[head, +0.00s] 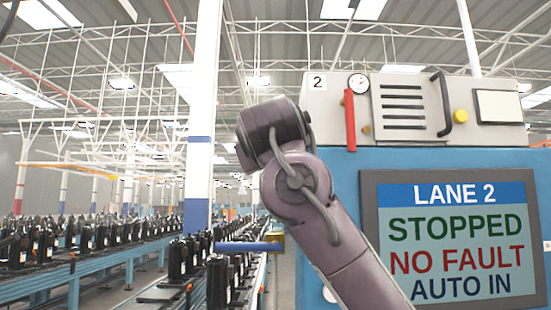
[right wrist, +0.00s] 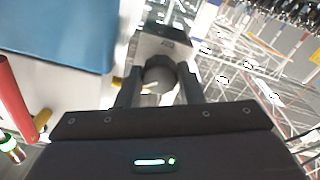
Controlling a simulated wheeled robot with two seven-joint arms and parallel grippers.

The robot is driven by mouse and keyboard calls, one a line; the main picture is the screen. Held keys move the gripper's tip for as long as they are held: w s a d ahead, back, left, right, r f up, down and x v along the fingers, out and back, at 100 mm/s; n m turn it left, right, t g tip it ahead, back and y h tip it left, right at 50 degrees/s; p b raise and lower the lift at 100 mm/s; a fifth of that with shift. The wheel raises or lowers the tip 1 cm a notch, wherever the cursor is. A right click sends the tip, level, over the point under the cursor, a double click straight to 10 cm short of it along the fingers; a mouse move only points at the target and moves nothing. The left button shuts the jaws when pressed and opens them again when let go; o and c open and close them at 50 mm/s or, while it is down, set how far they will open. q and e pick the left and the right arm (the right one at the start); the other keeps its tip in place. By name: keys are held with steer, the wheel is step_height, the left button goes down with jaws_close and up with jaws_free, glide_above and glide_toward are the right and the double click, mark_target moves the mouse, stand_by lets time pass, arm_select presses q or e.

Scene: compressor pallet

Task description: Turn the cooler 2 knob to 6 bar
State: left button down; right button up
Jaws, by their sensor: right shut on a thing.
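In the right wrist view, my right gripper (right wrist: 160,88) is shut on a dark grey round knob (right wrist: 160,73), one finger on each side. A small light mark shows at the knob's lower edge. A grey block (right wrist: 155,45) with a small unreadable label is just beyond the knob. In the head view, the pale unit marked 2 (head: 330,110) sits on a blue cabinet (head: 345,175). It carries a round gauge (head: 358,83), whose reading is too small to tell. My right arm rises in front of the cabinet's left edge; its gripper and the knob are not visible there. My left gripper is not in view.
The unit also has a red lever (head: 350,120), a black handle (head: 442,105) and a yellow button (head: 461,116). A screen (head: 455,240) reads LANE 2 STOPPED, NO FAULT, AUTO IN. A blue lever (head: 245,247) sticks out left of the cabinet. Conveyors with dark compressors run at left.

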steer(key=shift+m, duration=0.7)
steer(key=shift+r, duration=0.1)
steer(key=o, duration=1)
steer(key=s+b, duration=0.4)
steer(key=s, duration=0.3)
steer(key=shift+s+f+b, duration=0.25)
steer(key=shift+s+b, duration=0.05)
steer(key=shift+s, duration=0.05)
steer(key=shift+a+f, duration=0.1)
